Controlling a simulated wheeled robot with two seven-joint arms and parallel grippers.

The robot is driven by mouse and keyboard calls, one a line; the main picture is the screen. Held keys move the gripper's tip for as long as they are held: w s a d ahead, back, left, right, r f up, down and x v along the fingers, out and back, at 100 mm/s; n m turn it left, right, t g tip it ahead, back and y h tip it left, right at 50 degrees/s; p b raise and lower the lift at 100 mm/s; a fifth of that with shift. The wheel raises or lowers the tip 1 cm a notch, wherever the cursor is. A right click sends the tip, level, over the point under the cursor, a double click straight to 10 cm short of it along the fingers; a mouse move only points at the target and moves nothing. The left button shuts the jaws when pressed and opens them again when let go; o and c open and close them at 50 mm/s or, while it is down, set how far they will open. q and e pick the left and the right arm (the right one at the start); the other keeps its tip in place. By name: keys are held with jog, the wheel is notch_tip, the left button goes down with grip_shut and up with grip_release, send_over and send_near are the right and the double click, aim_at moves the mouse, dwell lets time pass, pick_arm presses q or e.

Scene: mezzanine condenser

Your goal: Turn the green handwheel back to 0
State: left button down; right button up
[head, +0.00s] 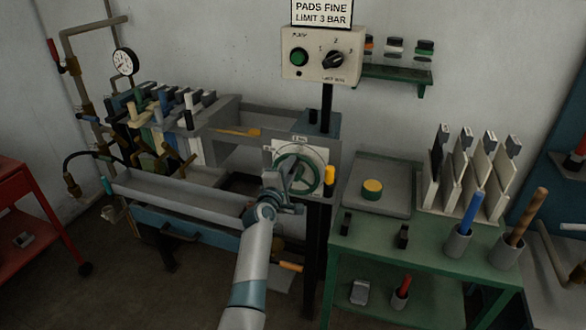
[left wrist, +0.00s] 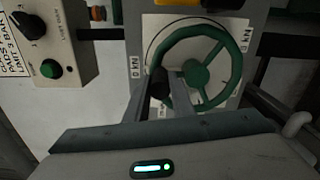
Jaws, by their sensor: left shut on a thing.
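The green handwheel (head: 318,172) is mounted on a white dial plate (head: 284,158) on a grey panel at the middle of the head view. In the left wrist view the handwheel (left wrist: 243,57) shows its rim, spokes and hub in front of the dial plate with "0 kN" marks. My left gripper (head: 284,188) is at the lower left of the wheel in the head view. The pointer reading is too small to tell. My right gripper is not in view.
A control box (head: 316,54) with a green button and black knob stands above the wheel. A green bench (head: 370,245) on the right bears a grey tray, a yellow-topped puck (head: 372,187) and upright plates. A grey trough (head: 175,197) lies left.

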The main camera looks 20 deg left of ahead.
pick_arm(q)
jog(key=shift+a, duration=0.1)
dwell(0.3)
jog(key=c, duration=1.5)
grip_release()
jog(key=shift+c, duration=0.2)
jog(key=shift+s, duration=0.1)
jog(key=shift+s+p, duration=0.45)
jog(key=s+p, duration=0.7)
jog(key=s, duration=0.9)
jog(key=shift+s+a, duration=0.15)
jog(key=shift+a, duration=0.15)
jog(key=shift+f, duration=0.15)
